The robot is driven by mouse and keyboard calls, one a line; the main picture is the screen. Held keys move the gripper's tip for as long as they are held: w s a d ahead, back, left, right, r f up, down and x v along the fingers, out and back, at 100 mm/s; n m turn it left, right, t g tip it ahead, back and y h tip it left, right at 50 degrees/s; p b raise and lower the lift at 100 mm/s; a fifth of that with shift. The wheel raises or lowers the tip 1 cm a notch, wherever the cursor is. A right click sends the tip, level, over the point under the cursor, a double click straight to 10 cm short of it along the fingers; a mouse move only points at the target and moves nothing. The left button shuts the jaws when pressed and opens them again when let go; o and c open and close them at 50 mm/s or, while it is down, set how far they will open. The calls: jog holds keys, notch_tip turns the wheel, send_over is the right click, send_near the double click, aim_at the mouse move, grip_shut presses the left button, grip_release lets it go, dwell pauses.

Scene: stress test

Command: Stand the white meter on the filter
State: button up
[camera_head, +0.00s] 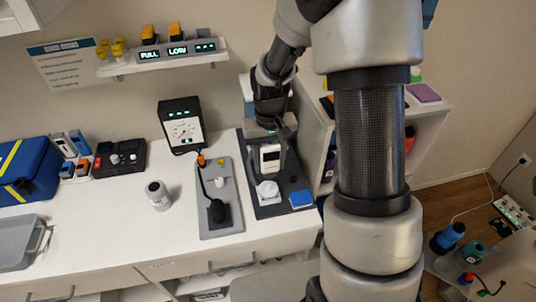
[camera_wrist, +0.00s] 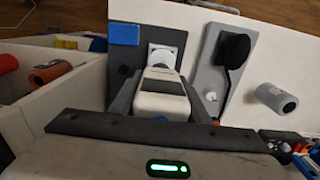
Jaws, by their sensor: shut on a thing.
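The white meter (camera_head: 270,157), with a dark screen, is between the fingers of my gripper (camera_head: 269,165), which is shut on it above the dark tray (camera_head: 262,211). In the wrist view the meter (camera_wrist: 162,97) fills the space between the dark fingers. I cannot tell whether the meter touches the tray.
A blue block (camera_head: 301,198) lies on the tray's right. A shelf unit (camera_head: 317,136) stands to the right.

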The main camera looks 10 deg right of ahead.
aim_at(269, 171)
jog(key=shift+s+a, duration=0.2)
jog(key=shift+f, duration=0.1)
jog(key=shift+f+b, duration=1.15)
jog(key=shift+f, duration=0.55)
jog(key=shift+f+b, duration=1.2)
jog(key=shift+f, duration=0.2)
dwell(0.3)
jog(key=o, duration=1.2)
jog(key=shift+o, duration=0.2)
notch_tip(269, 171, up, 17)
jog(key=shift+f+p, duration=0.1)
jog(key=shift+p, duration=0.25)
jog(key=shift+r, duration=0.35)
